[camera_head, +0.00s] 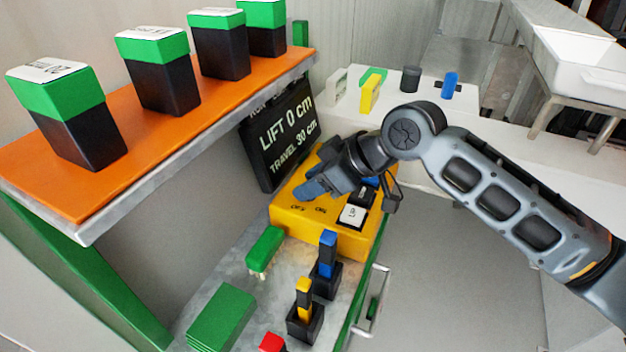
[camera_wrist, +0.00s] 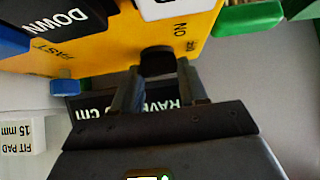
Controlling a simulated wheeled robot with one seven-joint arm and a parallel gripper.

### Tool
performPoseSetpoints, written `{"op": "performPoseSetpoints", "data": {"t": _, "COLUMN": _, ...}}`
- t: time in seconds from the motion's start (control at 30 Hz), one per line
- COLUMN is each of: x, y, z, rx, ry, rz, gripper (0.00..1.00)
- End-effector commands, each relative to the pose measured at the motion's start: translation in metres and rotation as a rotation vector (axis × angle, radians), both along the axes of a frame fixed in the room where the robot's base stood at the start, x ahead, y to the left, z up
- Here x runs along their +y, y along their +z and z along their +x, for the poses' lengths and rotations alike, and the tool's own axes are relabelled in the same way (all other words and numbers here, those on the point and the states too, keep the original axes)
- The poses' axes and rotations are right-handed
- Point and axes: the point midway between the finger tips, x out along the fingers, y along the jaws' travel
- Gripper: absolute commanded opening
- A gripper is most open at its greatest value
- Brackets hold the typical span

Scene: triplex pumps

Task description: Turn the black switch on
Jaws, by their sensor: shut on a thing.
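The yellow control box (camera_head: 341,232) stands at the far end of the bench, with OFF and ON labels on its top. My gripper (camera_head: 314,190) is over its left part, and its fingers hide the black switch in the head view. In the wrist view the black switch (camera_wrist: 157,62) sits between the two fingertips of my gripper (camera_wrist: 158,82), beside the ON label. The gripper is shut on it. Which way the switch is set is hard to tell. A white button (camera_head: 352,214) and a black DOWN button (camera_wrist: 75,14) are on the same box.
A black LIFT 0 cm display (camera_head: 283,135) stands behind the box. An orange shelf (camera_head: 135,130) with several green-and-black blocks is at left. Green pieces (camera_head: 265,250) and blue and yellow pegs in black holders (camera_head: 326,280) stand in front. A white table (camera_head: 425,95) is behind.

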Motion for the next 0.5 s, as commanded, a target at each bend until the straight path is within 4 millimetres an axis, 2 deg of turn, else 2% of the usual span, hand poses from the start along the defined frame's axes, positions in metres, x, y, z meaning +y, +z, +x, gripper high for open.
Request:
{"op": "performPoseSetpoints", "data": {"t": 0.27, "x": 0.0000, "y": -0.0008, "z": 0.0003, "rx": 0.002, "ry": 0.013, "rz": 0.002, "gripper": 0.12}}
{"op": "performPoseSetpoints", "data": {"t": 0.5, "x": -0.0001, "y": -0.0039, "z": 0.0018, "rx": 0.002, "ry": 0.110, "rz": 0.002, "gripper": 0.12}}
